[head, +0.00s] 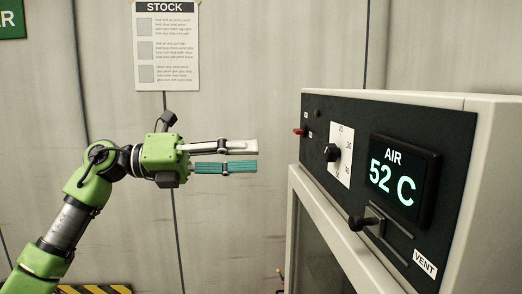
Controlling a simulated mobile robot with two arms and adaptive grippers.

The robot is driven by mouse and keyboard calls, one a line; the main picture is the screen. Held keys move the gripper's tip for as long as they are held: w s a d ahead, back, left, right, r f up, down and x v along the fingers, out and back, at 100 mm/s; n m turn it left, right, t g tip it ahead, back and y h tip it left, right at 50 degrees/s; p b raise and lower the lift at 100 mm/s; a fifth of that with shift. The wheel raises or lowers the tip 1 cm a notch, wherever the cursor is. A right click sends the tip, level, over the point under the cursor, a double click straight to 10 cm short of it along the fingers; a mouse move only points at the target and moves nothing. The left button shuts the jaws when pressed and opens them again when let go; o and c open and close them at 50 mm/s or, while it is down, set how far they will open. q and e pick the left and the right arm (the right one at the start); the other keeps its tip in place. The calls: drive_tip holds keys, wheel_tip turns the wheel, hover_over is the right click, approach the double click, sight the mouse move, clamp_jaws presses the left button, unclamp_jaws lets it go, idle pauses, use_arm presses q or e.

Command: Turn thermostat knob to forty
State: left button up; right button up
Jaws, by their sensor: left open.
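The thermostat knob (332,153) is a small black knob on a white scale plate (343,143) on the black front panel of a pale cabinet. Numbers including 20 and 30 show on the plate, but the exact knob setting is too small to read. The display (397,183) reads AIR 52 C. My left gripper (258,157) is open and empty, its fingers pointing right toward the panel. It is level with the knob, apart from it and to its left. My right gripper is not in view.
A red switch (299,132) sits on the panel left of the knob. A black slider lever (364,222) sticks out below the display, near a VENT label (425,263). A STOCK sheet (166,46) hangs on the wall. The space between gripper and panel is free.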

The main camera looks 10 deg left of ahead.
use_arm(q)
drive_tip(key=d, duration=0.1)
drive_tip(key=p, duration=0.3)
approach(325, 154)
drive_tip(key=shift+m, duration=0.3)
drive_tip(key=p+x, duration=0.2)
drive_tip(key=x, duration=0.6)
drive_tip(key=shift+r+p, duration=0.1)
drive_tip(key=shift+p, duration=0.2)
drive_tip(key=shift+w+d, duration=0.15)
drive_tip(key=shift+d, duration=0.35)
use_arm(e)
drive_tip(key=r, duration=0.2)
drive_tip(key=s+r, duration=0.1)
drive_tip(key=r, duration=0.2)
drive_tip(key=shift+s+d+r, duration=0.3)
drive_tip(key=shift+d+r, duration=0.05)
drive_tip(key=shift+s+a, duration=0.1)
use_arm(q)
drive_tip(key=c, duration=1.1)
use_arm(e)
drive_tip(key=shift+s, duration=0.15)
